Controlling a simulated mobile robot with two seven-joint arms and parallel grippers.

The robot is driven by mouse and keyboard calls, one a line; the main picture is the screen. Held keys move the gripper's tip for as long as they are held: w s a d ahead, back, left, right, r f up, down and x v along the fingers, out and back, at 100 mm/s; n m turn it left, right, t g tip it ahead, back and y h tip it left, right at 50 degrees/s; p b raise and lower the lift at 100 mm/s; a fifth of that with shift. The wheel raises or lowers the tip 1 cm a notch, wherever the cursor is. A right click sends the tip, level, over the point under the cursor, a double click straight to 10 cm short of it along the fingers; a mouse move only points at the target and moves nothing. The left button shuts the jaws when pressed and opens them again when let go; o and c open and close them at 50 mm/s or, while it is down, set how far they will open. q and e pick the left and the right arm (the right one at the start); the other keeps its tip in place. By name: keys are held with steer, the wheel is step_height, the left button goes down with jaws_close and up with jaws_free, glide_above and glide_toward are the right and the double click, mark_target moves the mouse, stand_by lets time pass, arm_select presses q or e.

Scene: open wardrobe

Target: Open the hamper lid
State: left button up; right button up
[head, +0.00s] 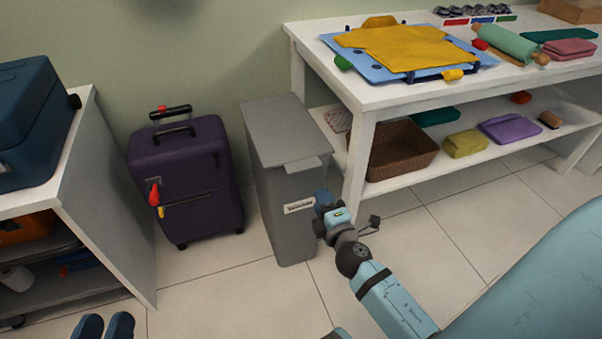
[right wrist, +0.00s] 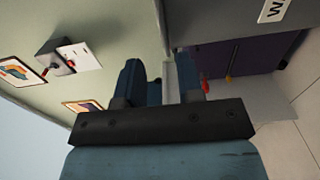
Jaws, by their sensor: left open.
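The grey hamper (head: 287,215) stands on the floor in the middle of the head view, with a white label on its front. Its flat lid (head: 283,128) lies closed on top, with a lip (head: 304,164) at the front right. My right gripper (head: 323,197) is at the hamper's front, beside the label and below the lip in the picture. In the right wrist view its dark fingers (right wrist: 165,85) stand apart, with a pale strip between them and a gap beside it; whether it touches is unclear. My left gripper (head: 103,326) is open and empty at the bottom left, away from the hamper.
A purple suitcase (head: 188,178) stands left of the hamper. A white shelf table (head: 358,165) with a wicker basket (head: 400,150) and folded items stands close on the right. A white cabinet (head: 100,185) stands at the far left. The tiled floor in front is clear.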

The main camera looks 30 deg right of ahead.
mark_target(306, 170)
steer(key=x, duration=1.2)
steer(key=shift+w+r, duration=0.1)
steer(key=shift+w, duration=0.3)
steer(key=shift+c, duration=0.2)
jaws_close()
